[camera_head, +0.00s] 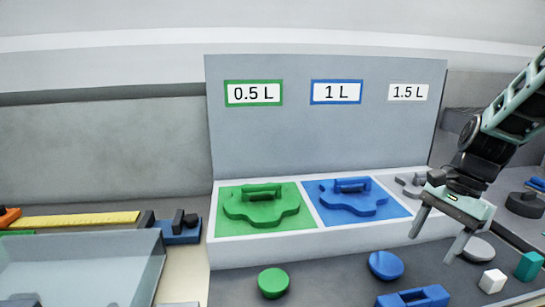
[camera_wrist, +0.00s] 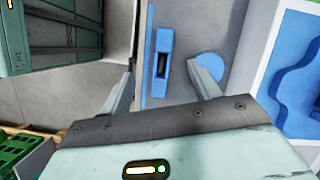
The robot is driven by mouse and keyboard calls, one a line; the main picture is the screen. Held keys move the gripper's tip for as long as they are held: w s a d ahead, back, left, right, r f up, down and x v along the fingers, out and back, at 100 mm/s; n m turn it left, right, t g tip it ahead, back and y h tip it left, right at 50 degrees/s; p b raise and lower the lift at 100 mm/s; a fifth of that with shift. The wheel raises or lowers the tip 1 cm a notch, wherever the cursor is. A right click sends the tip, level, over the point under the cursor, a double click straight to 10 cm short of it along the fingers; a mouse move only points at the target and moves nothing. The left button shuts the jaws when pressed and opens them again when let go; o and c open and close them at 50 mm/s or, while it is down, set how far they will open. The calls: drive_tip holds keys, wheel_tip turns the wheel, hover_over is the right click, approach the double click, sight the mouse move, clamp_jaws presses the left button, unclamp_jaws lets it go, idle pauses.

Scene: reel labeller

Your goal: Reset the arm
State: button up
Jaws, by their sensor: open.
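My gripper (camera_head: 434,243) hangs from my arm at the right of the head view, in front of the right end of the labelled station. Its two fingers are spread with nothing between them. The wrist view also shows the open fingers (camera_wrist: 160,78), with a blue block with a dark slot (camera_wrist: 164,62) and a blue disc (camera_wrist: 210,66) below and beyond them. The gripper hides part of the grey section under the 1.5 L label.
The station (camera_head: 330,120) bears labels 0.5 L, 1 L and 1.5 L, with a green piece (camera_head: 262,205) and a blue piece (camera_head: 346,197) in recesses. A clear-sided bin (camera_head: 80,265) stands left.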

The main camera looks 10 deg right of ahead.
drive_tip(key=s+a+n+h, duration=0.1)
drive_tip(key=s+a+n, duration=0.7)
drive_tip(key=a+n, duration=0.2)
drive_tip(key=s+a+n+h, duration=0.2)
drive_tip(key=s+a+n, duration=0.7)
drive_tip(key=a+n, duration=0.2)
drive_tip(key=shift+s+a+f+n+t, duration=0.3)
drive_tip(key=shift+a+t, duration=0.1)
drive_tip(key=shift+a, duration=0.4)
